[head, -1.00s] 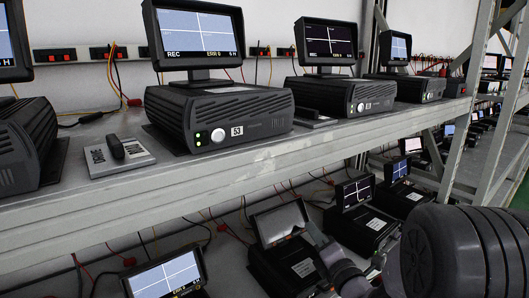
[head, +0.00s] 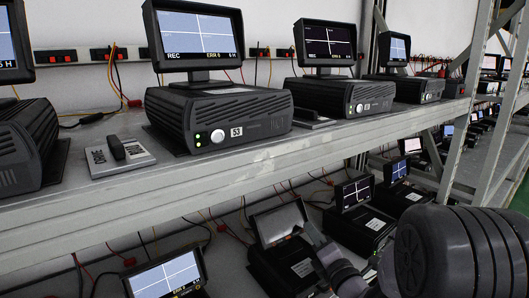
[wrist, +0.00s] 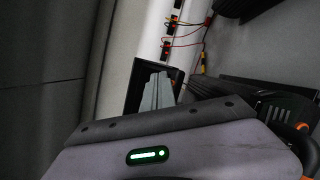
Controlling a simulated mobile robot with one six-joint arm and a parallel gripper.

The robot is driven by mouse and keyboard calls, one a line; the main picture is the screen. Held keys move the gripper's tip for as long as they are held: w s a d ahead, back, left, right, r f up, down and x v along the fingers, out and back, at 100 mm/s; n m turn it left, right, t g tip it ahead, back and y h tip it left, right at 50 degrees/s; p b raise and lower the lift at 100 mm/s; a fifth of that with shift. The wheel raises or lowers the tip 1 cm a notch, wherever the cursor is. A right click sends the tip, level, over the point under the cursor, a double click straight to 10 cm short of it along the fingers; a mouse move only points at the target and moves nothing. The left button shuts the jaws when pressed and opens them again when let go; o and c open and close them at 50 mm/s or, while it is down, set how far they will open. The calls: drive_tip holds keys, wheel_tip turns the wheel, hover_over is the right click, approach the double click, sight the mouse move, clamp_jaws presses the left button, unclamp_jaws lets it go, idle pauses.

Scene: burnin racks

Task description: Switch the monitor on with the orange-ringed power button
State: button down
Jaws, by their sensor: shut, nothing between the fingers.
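On the lower shelf in the head view, a monitor (head: 281,222) has a plain grey screen with no picture, above a dark unit with a white label. I cannot make out the orange-ringed button for certain; a small orange patch shows at the lower right of the wrist view.
Lit monitors on dark units line the upper shelf (head: 225,178). Another lit monitor (head: 165,275) stands left on the lower shelf. Red and yellow cables hang behind. A grey upright post (head: 467,110) stands at right. The upper shelf edge lies above my gripper.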

drive_tip(key=shift+s+a+f, duration=0.2)
drive_tip(key=shift+a+f, duration=0.05)
drive_tip(key=shift+f, duration=0.45)
idle(1.1)
drive_tip(key=shift+d+r+p, duration=0.2)
drive_tip(key=shift+r+p, duration=0.15)
drive_tip(key=shift+p, duration=0.15)
drive_tip(key=s+d+r+p, duration=0.2)
drive_tip(key=s+r, duration=0.1)
drive_tip(key=shift+d+r, duration=0.1)
drive_tip(key=shift+r, duration=0.15)
drive_tip(key=shift+d+r, duration=0.15)
idle(1.6)
